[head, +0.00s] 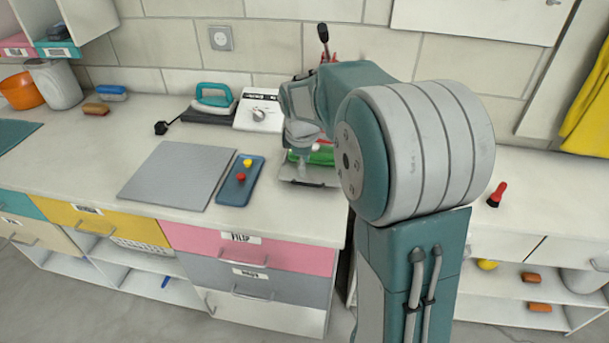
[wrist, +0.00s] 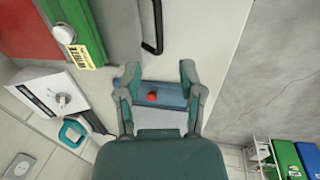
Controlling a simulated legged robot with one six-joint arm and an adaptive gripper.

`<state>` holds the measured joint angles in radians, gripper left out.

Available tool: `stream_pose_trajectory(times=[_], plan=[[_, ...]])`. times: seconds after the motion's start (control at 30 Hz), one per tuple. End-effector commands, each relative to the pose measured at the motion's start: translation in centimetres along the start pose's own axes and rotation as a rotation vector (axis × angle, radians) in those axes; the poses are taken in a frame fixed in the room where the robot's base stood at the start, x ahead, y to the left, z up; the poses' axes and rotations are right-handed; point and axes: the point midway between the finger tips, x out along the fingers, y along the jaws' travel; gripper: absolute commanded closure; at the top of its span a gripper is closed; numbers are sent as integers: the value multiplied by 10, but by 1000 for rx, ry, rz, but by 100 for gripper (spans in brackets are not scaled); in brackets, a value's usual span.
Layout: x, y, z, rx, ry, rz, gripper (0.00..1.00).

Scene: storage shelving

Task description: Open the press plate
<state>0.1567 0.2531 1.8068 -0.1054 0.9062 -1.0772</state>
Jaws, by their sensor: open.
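A press-like device stands on the counter behind my arm in the head view. Its green part (head: 321,156) and a grey base (head: 310,181) show. In the wrist view a green block (wrist: 92,22) with a yellow label and a round white knob lies at upper left, with a red surface (wrist: 25,30) beside it. A black bar handle (wrist: 157,28) shows at the top. I cannot tell for certain which part is the press plate. My gripper (wrist: 160,69) is open and empty, its fingertips apart from the black handle. My arm hides part of the device in the head view.
A blue tray (head: 230,191) with red and yellow pieces and a grey mat (head: 170,175) lie left of the device. A white box with a dial (head: 259,115) and a teal-handled iron (head: 214,96) stand behind. The counter's front edge is close.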

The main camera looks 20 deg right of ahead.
Motion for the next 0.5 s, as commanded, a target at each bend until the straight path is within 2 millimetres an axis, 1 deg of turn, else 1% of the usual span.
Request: stream_pose_trajectory(times=[0.03,0.2,0.3,0.5], plan=[[-11,1,-1,0,2,4,50],[-35,0,-1,-1,0,1,50],[-42,0,-1,-1,0,1,50],[-45,0,-1,-1,-1,-1,50]])
